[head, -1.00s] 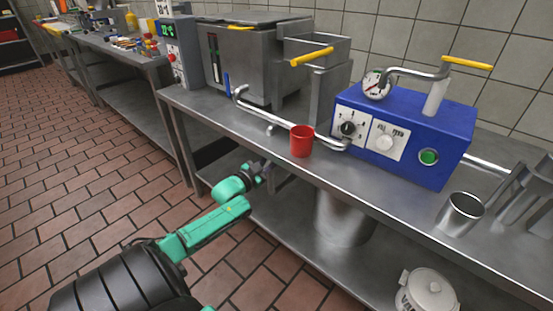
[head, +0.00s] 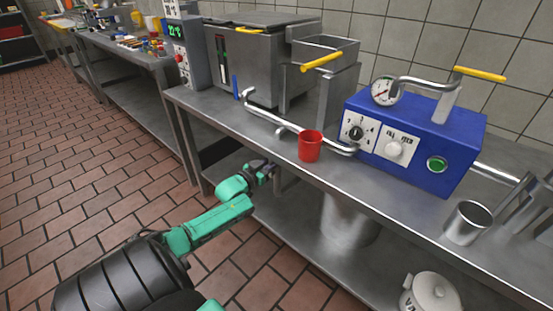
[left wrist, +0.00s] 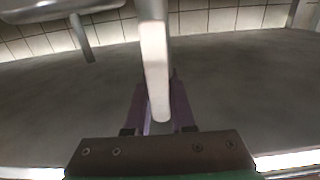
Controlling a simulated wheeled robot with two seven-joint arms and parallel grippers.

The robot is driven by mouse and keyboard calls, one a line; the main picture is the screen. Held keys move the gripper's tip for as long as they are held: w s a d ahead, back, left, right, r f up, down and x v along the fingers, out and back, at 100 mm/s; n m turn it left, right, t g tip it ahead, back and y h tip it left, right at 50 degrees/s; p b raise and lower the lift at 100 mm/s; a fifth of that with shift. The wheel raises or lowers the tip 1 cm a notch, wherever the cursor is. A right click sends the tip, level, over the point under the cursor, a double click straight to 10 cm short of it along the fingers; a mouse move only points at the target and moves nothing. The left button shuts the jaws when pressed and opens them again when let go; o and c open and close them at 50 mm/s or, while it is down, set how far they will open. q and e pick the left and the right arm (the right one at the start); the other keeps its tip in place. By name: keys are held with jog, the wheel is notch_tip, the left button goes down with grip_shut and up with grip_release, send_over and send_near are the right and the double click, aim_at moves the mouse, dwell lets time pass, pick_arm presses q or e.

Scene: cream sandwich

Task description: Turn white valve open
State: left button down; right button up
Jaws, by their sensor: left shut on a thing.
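In the left wrist view a white valve handle (left wrist: 155,70), long and flat, hangs down from a grey metal pipe. It lies between the two dark fingers of my left gripper (left wrist: 160,118), which is shut on its lower end. In the head view my left gripper (head: 268,172) is just below the front edge of the steel table. There the fingers and the handle are too small and hidden to tell apart. My right gripper is not in view.
The steel table (head: 400,205) carries a red cup (head: 310,147), a blue machine (head: 440,125) with a white knob (head: 395,149), and a steel cup (head: 466,222). A lidded white pot (head: 432,292) stands on the lower shelf. The tiled floor at left is clear.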

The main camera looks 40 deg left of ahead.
pick_arm(q)
jog(key=c, duration=0.8)
grip_release()
jog(key=shift+o, duration=0.2)
jog(key=s+p, duration=0.4)
jog(key=s, duration=1)
jog(key=shift+s+d, duration=0.15)
jog(key=shift+s, duration=0.15)
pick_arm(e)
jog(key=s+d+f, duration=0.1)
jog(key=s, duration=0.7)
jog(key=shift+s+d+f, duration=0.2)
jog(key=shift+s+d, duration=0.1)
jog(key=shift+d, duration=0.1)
